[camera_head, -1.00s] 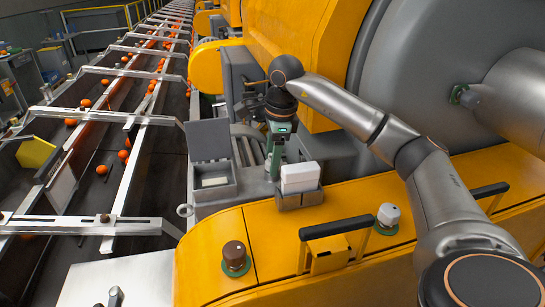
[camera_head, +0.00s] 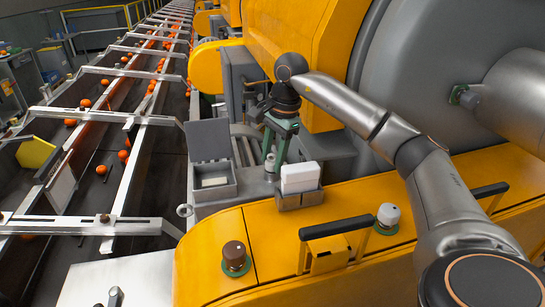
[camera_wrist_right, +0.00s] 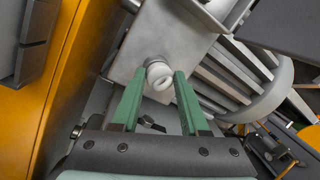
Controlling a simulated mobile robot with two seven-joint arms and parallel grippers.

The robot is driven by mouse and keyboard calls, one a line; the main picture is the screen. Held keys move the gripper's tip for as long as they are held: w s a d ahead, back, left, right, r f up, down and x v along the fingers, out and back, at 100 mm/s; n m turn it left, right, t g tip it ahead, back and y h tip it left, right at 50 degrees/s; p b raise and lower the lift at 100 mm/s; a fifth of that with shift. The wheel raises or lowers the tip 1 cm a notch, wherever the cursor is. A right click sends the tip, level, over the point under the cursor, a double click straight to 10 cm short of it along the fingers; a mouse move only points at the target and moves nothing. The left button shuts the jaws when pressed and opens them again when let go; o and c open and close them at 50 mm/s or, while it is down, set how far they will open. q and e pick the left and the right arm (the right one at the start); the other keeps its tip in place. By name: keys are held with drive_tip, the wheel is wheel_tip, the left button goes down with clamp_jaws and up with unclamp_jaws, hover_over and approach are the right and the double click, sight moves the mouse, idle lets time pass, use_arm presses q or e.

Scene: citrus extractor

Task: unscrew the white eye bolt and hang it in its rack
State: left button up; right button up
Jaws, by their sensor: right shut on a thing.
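The white eye bolt (camera_wrist_right: 159,76) sits at a grey metal block in the right wrist view, its ring facing the camera. My right gripper (camera_wrist_right: 160,72) has its two green fingers on either side of the bolt and is shut on it. In the head view the same gripper (camera_head: 275,153) points down beside the machine, behind the white block. The bolt is too small to make out surely there. I cannot pick out its rack. My left gripper is not in view.
A grey box with a raised lid (camera_head: 212,180) stands left of the gripper. A white block (camera_head: 299,177) sits in a grey holder close in front. A yellow cover (camera_head: 215,268) carries a brown knob (camera_head: 235,254), a white knob (camera_head: 388,215) and black handles. A conveyor with oranges runs at left.

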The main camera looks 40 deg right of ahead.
drive_tip(key=n, duration=0.5)
drive_tip(key=shift+d+n+g+y, duration=0.1)
drive_tip(key=shift+n+g+y, duration=0.2)
drive_tip(key=shift+n+y, duration=0.1)
drive_tip(key=o, duration=0.8)
drive_tip(key=shift+c, duration=0.2)
drive_tip(key=m, duration=0.6)
drive_tip(key=shift+t+h, duration=0.4)
drive_tip(key=m+h, duration=0.1)
drive_tip(key=m, duration=0.5)
drive_tip(key=shift+a, duration=0.2)
drive_tip(key=shift+c, duration=0.3)
